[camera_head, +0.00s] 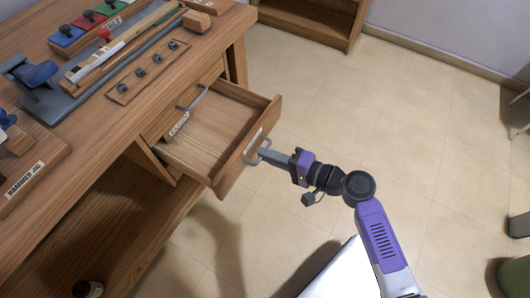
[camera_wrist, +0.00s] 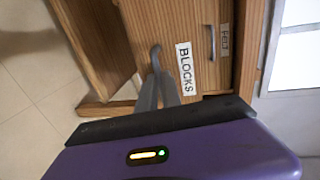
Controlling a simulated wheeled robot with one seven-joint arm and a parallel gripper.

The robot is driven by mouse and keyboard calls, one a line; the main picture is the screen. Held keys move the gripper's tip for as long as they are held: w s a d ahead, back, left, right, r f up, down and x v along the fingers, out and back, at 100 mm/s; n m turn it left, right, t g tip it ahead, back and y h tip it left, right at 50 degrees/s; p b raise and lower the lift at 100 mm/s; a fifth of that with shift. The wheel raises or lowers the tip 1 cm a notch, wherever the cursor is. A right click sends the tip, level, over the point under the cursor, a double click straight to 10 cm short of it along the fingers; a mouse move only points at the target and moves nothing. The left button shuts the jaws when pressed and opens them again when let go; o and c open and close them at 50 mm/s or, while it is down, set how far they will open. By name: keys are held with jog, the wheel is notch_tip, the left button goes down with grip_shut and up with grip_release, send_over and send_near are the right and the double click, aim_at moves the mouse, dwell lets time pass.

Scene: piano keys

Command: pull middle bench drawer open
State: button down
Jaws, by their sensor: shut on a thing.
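A wooden bench drawer (camera_head: 215,130) stands pulled well out from the bench, and its inside looks empty. Its front (camera_head: 250,145) bears a metal handle (camera_head: 262,150) and a white label. In the wrist view the label beside the handle (camera_wrist: 155,50) reads BLOCKS. My gripper (camera_head: 265,155) reaches in from the right and is shut on this handle. Its two grey fingers (camera_wrist: 157,88) meet at the handle in the wrist view.
The bench top (camera_head: 75,148) carries a tool rack, a blue clamp-like tool (camera_head: 35,73), colored boxes (camera_head: 88,22) and a block labelled HAMMER (camera_head: 30,178). An open shelf lies below. The tiled floor (camera_head: 330,95) right of the drawer is clear. A wooden shelf unit (camera_head: 310,20) stands behind.

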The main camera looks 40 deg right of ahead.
jog(key=c, duration=1.5)
grip_release()
jog(key=shift+c, duration=0.2)
jog(key=v, duration=0.7)
jog(key=shift+s+p, duration=0.4)
jog(key=shift+d, duration=0.15)
